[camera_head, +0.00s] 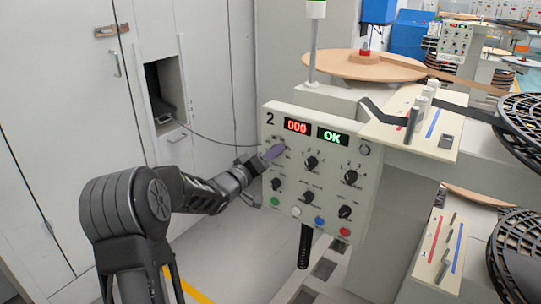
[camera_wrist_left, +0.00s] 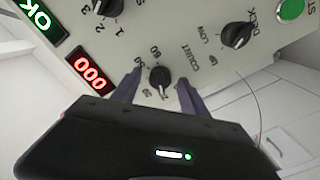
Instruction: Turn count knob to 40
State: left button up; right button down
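The control panel (camera_head: 323,190), marked 2, faces me with a red 000 display (camera_head: 297,127) and a green OK display (camera_head: 333,137). In the left wrist view the black count knob (camera_wrist_left: 160,78) has the label COUNT beside it; small numbers surround it, and its exact setting is hard to read. My left gripper (camera_head: 272,153) is at the panel's upper left and mostly hides this knob in the head view. In the left wrist view its two purple fingers (camera_wrist_left: 160,90) stand on either side of the knob, with gaps, open. My right gripper is not in view.
Other black knobs (camera_head: 311,163) and several coloured buttons (camera_head: 319,221) sit close by on the panel. A thin cable runs from the wall recess (camera_head: 166,100) to the panel. A slider box (camera_head: 422,124) and black reels (camera_head: 525,135) are at right.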

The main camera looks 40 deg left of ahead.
pick_arm(q)
grip_shut()
dwell(0.3)
dwell(0.4)
jog(key=shift+f+m+b, duration=0.1)
jog(key=shift+m+b, duration=5.85)
jog(key=shift+m, duration=2.95)
jog(key=shift+o, duration=0.2)
grip_release()
